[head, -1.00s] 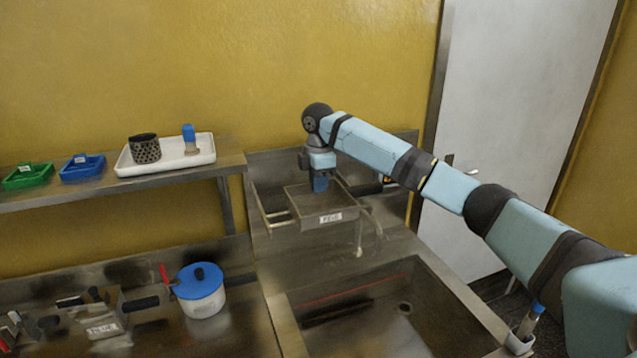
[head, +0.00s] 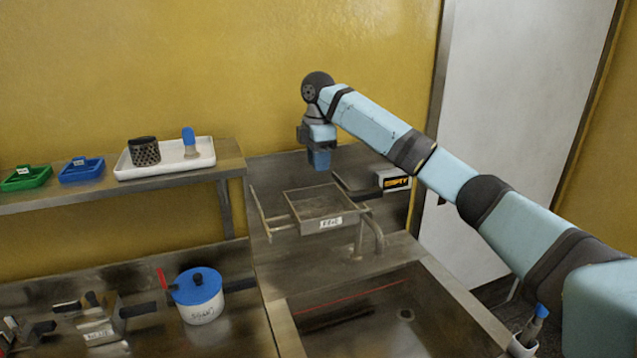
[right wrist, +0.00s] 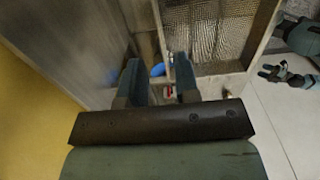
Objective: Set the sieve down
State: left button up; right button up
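The sieve is a square, shallow metal frame with a mesh bottom and a white label (head: 318,225). It sits level on a metal rack (head: 264,222) at the back of the sink. My right gripper (head: 319,166) is above the sieve's back edge, apart from it and pointing down. In the right wrist view its two fingers (right wrist: 157,75) are spread with nothing between them, and the sieve's mesh (right wrist: 215,30) shows just beyond, to the right.
A blue-lidded pot (head: 200,300) stands on the left counter. A shelf holds a white tray (head: 190,167).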

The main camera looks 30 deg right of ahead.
notch_tip(320, 180, up, 5)
jog(key=shift+f, duration=0.2)
dwell(0.5)
